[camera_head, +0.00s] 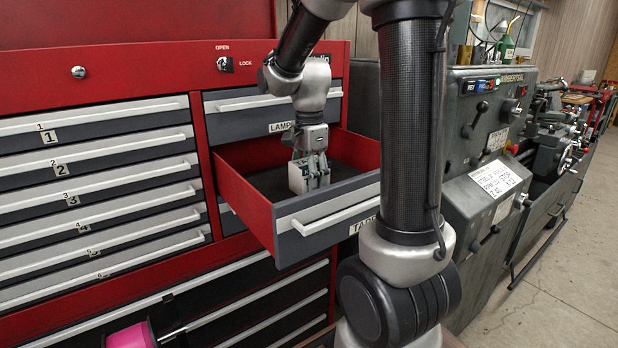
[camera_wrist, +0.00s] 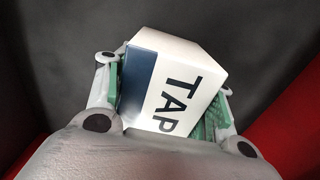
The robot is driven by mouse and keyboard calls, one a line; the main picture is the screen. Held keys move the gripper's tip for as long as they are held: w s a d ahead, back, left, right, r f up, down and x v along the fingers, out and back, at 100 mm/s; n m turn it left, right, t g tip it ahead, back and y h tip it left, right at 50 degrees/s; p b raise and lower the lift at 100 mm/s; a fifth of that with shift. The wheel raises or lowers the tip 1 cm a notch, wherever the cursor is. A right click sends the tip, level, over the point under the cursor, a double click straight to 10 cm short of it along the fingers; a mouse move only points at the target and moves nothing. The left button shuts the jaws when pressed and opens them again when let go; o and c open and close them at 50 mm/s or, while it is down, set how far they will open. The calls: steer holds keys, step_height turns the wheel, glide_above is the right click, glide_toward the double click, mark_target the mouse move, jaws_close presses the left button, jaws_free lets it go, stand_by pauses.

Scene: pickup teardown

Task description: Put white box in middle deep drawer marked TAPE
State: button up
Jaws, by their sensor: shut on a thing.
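The white box (camera_wrist: 172,80) has a dark blue band and black letters reading "TAP" in the wrist view. My gripper (camera_head: 309,176) is shut on it, with green finger pads on both sides of the box. In the head view the white box (camera_head: 297,179) is inside the open middle drawer (camera_head: 330,214), whose front label is partly hidden by my arm and shows "TAP". The box is at or close to the drawer's dark floor; I cannot tell whether it touches. The drawer looks otherwise empty where I can see it.
A closed drawer marked LAMP (camera_head: 240,112) sits above the open one. Numbered shallow drawers (camera_head: 100,165) are shut at the left. A grey lathe (camera_head: 490,170) stands at the right, with clear floor (camera_head: 570,270) before it. A pink spool (camera_head: 130,336) is at the bottom left.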

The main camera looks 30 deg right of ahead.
steer(key=o, duration=1.3)
steer(key=shift+f, duration=0.1)
steer(key=shift+o, duration=0.2)
step_height(320, 180, up, 12)
steer(key=shift+r, duration=0.15)
steer(key=shift+s, duration=0.1)
